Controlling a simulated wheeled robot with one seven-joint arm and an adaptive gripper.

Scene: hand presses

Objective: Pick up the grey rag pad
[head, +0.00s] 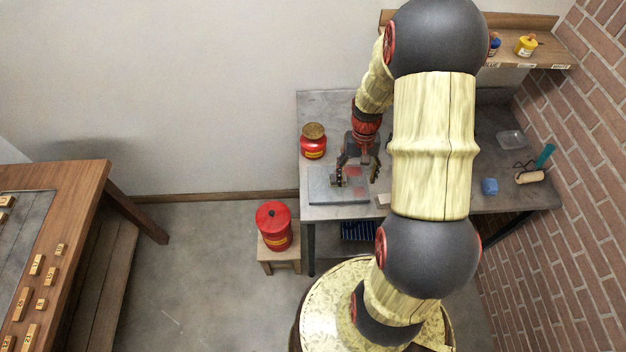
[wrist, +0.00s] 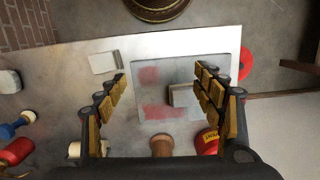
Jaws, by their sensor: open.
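The grey pad (wrist: 181,95), which I take to be the rag pad, lies on a flat grey slab (wrist: 205,62) with red smears. In the wrist view it sits right of centre, beside the right-hand finger. My gripper (wrist: 160,88) is open and empty, pointing down above the slab, its fingers spread to either side. In the head view my gripper (head: 357,180) hangs over the slab (head: 330,192) near the bench's front edge; the pad is mostly hidden there by the fingers. The gap between fingertips and pad is unclear.
A pale flat piece (wrist: 103,62) lies beside the slab. A red jar (head: 313,142) stands behind it on the bench (head: 312,105). A wooden-coloured round piece (wrist: 162,145) is close by. A blue block (head: 489,186) lies to the right. A red can (head: 273,226) stands on a stool.

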